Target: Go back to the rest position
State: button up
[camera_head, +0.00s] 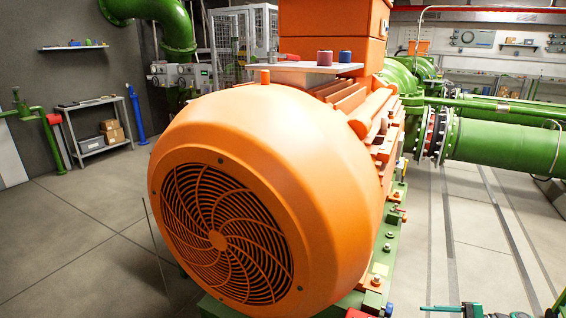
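My gripper and arm do not show in the head view, so I cannot see whether the gripper is open or holds anything. A large orange motor (330,190) with a round fan grille (218,240) fills the middle of the view. A flat light board (298,67) lies on top of it. On the board stand a small dark red cylinder (325,58) and a small dark blue one (345,57). A red-handled item (289,57) lies to their left.
The motor sits on a green base frame (385,250). Green pipes (490,141) run behind it to the right. A shelf table (95,140) with boxes stands at the left wall. The grey floor (75,245) is clear at left. Green parts (470,310) show at bottom right.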

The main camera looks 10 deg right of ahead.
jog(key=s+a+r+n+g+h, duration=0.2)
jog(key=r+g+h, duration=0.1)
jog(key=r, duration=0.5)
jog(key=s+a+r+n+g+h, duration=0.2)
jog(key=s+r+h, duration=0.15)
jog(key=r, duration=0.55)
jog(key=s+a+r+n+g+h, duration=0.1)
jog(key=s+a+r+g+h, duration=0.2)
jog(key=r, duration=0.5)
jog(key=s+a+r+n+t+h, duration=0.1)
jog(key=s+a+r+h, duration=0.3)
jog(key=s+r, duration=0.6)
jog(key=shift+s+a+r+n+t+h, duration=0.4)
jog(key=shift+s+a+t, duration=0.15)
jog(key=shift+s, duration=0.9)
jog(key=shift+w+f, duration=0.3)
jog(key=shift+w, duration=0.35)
